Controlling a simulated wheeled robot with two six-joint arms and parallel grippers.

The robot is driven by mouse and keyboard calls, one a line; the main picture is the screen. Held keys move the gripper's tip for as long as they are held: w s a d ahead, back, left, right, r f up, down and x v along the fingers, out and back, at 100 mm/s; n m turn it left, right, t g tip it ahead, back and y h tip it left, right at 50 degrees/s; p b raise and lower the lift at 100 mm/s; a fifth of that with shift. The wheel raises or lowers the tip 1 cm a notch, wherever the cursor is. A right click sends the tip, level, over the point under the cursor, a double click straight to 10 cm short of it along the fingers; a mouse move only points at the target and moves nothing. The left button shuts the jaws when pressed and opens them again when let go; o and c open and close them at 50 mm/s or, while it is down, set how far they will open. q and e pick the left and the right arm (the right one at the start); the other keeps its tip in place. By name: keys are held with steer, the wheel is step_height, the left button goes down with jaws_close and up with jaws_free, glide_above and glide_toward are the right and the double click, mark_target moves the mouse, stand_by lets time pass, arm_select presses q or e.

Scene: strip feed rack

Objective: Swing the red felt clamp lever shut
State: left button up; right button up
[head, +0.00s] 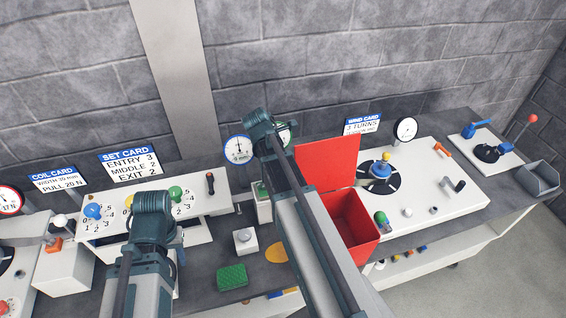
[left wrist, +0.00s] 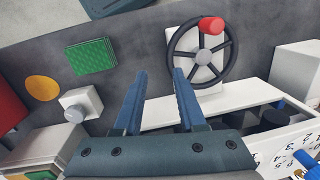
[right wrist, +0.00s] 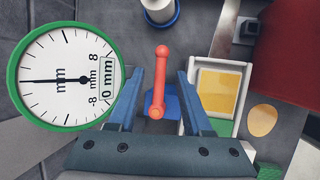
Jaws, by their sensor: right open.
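The red lever (right wrist: 161,82) shows in the right wrist view as a red-orange handle with rounded ends above a blue base (right wrist: 172,104). It appears between the fingers of my right gripper (right wrist: 160,78), which is open. I cannot tell whether either finger touches it. I cannot make out the lever in the head view, where my right arm covers that area. My left gripper (left wrist: 160,74) is open and empty in the left wrist view, near the edge of a white panel and a black handwheel (left wrist: 202,54). Its fingertips are hidden in the head view.
A green-rimmed dial (right wrist: 65,77) stands close left of my right gripper; a yellow pad (right wrist: 219,91) in a pale frame lies to its right. An open red bin (head: 349,222) stands right of my right arm. A green sponge-like block (head: 232,277) lies on the grey bench.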

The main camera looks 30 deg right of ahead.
jaws_close()
stand_by(0.3)
stand_by(1.2)
